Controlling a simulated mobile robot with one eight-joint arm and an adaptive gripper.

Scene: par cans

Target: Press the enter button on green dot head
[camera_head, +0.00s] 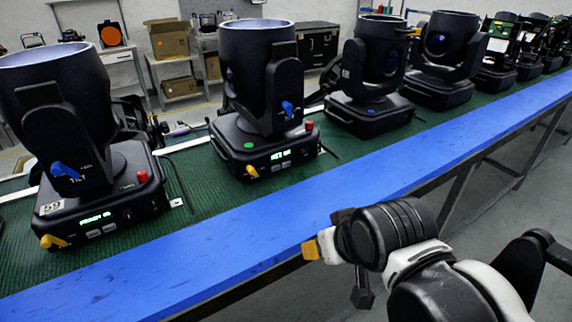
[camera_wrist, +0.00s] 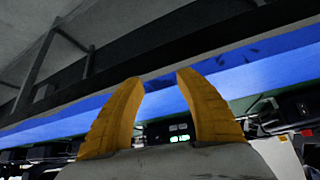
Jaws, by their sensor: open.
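The green dot head (camera_head: 248,145) is a black moving light with an upright can, standing on the green mat in the middle left. Its front panel has a lit display (camera_head: 280,155), two small pale buttons (camera_head: 281,167), a red knob (camera_head: 309,125) and a yellow lever (camera_head: 251,171). Button labels are too small to read, so I cannot tell which is enter. My gripper (camera_head: 311,250) is in front of the blue table edge, apart from the head and to its lower right. In the wrist view, my open, empty yellow fingers (camera_wrist: 159,76) frame a lit green display (camera_wrist: 180,138).
A similar head labelled 59 (camera_head: 72,200) stands at the left. A blue dot head (camera_head: 370,105) and several more stand at the right. The blue table edge (camera_head: 215,235) lies between my gripper and the heads. The floor in front is free.

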